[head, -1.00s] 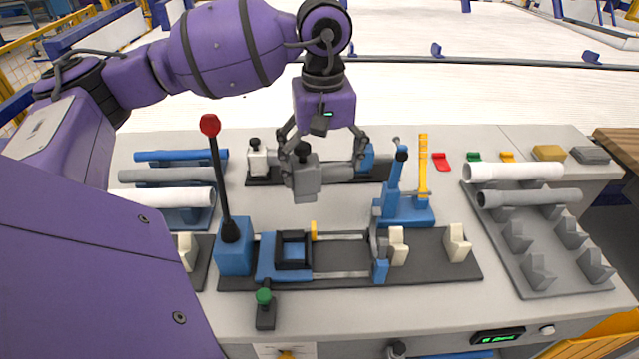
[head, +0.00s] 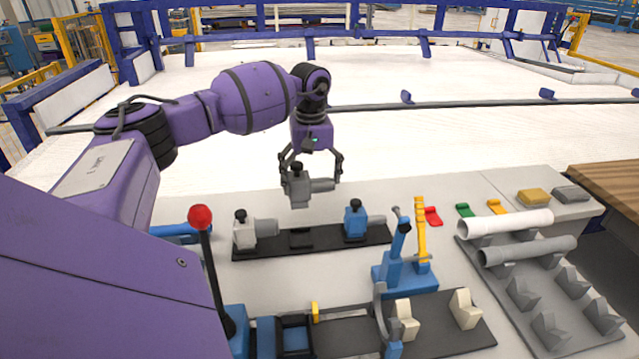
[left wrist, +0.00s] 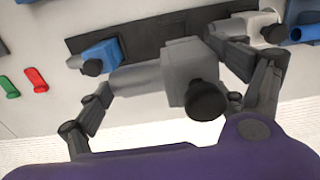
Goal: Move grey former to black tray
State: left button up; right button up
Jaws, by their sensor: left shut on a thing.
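The grey former (head: 298,190), a grey block with a black knob and a grey cylinder, is in my left gripper (head: 311,183). The gripper is shut on it and holds it in the air, apart from the tray. The black tray (head: 325,248) lies on the table below it in the head view. A white former (head: 244,233) stands at its left and a blue former (head: 355,222) at its right, with a small dark seat (head: 301,238) free between them. The left wrist view shows the held former (left wrist: 188,68) overlapping the tray (left wrist: 150,38). My right gripper is out of view.
A blue stand with an upright lever (head: 397,265) and a yellow post (head: 421,230) stand right of the tray. A red-knobbed lever (head: 205,255) rises at left. Pipes lie on a grey rack (head: 490,285) at right. The white area behind the table is open.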

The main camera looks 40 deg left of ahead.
pick_arm(q)
jog(key=shift+d+f, duration=0.1)
jog(key=shift+d, duration=0.15)
jog(key=shift+s+f, duration=0.1)
jog(key=shift+f, duration=0.2)
notch_tip(320, 180, down, 2)
jog(key=shift+a+f+b, duration=0.1)
jog(key=shift+b, duration=0.35)
notch_tip(320, 180, down, 8)
jog(key=b, duration=0.2)
jog(key=shift+r+b, duration=0.2)
jog(key=shift+b, duration=0.2)
jog(key=shift+f+b, duration=0.5)
jog(key=shift+f, duration=0.4)
